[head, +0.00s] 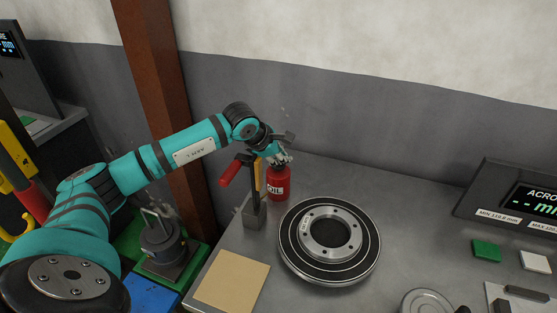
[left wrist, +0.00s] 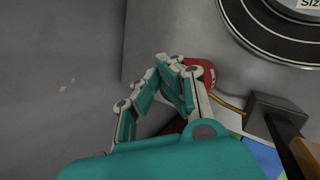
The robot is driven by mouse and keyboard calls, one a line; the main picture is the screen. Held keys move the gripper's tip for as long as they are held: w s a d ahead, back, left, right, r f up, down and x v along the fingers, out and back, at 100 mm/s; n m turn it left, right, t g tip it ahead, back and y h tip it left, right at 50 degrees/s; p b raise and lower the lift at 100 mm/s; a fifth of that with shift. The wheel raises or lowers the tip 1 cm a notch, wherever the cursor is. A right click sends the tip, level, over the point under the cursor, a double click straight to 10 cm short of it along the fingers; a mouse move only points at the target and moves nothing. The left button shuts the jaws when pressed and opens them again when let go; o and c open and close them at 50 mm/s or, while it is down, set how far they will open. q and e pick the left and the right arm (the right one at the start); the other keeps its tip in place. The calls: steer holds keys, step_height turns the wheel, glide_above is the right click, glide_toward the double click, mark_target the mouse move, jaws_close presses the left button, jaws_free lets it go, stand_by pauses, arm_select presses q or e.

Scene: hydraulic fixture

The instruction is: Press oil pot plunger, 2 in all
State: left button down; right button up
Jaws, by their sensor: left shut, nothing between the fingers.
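The red oil pot (head: 278,184), with a white "OIL" label, stands on the grey bench near its back left edge. My left gripper (head: 281,160) is shut and empty, directly over the top of the pot. The plunger is hidden behind the fingers, and I cannot tell whether they touch it. In the left wrist view the shut fingers (left wrist: 180,82) cover most of the red pot (left wrist: 211,78). My right gripper is not in view.
A lever with a red handle (head: 231,173) on a grey block (head: 255,214) stands just left of the pot. A round black disc with a metal hub (head: 330,280) lies to the right. A tan pad (head: 232,281) lies in front. A display unit (head: 510,198) is at the right.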

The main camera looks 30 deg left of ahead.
arm_select(q)
steer(key=shift+f, duration=0.1)
stand_by(0.3)
steer(key=shift+r+p, duration=0.55)
steer(key=shift+r, duration=0.95)
step_height(320, 180, up, 5)
steer(key=shift+r+p, duration=0.1)
steer(key=shift+p, duration=1.15)
stand_by(0.4)
